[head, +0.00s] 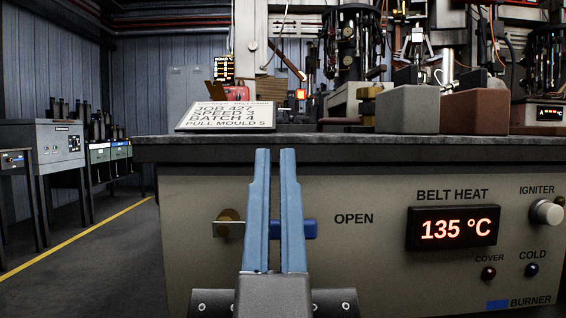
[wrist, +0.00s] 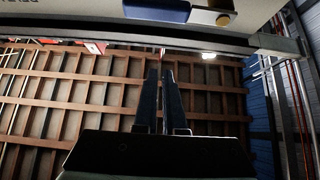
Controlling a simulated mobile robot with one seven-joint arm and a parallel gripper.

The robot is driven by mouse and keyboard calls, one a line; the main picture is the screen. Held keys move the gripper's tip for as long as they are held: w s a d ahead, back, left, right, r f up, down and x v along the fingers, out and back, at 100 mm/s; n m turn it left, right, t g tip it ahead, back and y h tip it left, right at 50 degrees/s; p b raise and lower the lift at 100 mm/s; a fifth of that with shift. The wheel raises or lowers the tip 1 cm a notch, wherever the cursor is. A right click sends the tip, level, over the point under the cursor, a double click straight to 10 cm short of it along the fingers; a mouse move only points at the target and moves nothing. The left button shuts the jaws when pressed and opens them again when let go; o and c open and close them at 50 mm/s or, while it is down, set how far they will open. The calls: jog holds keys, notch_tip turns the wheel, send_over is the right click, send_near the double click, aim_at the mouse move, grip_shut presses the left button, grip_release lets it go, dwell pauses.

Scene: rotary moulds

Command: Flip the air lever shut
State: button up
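The air lever lies level across the front panel, its brass pivot (head: 228,222) on the left and its blue handle end (head: 305,229) on the right, pointing at the word OPEN. My gripper (head: 275,152) stands in front of the panel with its fingers pointing up, hiding the middle of the lever. The fingers are a narrow gap apart with nothing between them. In the wrist view the blue handle (wrist: 157,10) and the brass pivot (wrist: 222,18) show at the top edge, apart from my fingertips (wrist: 160,72). I cannot tell the exact depth gap to the lever.
The panel carries a belt heat display (head: 453,229) reading 135 °C, an igniter knob (head: 547,212) and small lamps. The bench top (head: 330,143) overhangs the panel above my gripper. A job card (head: 228,117) and blocks stand on it. The floor (head: 90,255) on the left is clear.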

jog(key=w+r+g+p, duration=0.1)
jog(key=p, duration=0.5)
jog(key=shift+w+d+r+g, duration=0.1)
jog(key=shift+w+r+g, duration=0.2)
jog(key=shift+w+r, duration=0.1)
grip_shut()
jog(key=s+d+r+g+p, duration=0.1)
jog(key=s+g+p, duration=0.8)
jog(key=p, duration=2.9)
jog(key=shift+d+r, duration=0.15)
jog(key=shift+r, duration=0.5)
jog(key=w+f, duration=0.6)
jog(key=w, duration=0.3)
jog(key=shift+w+f+b, duration=0.25)
jog(key=shift+b, duration=0.2)
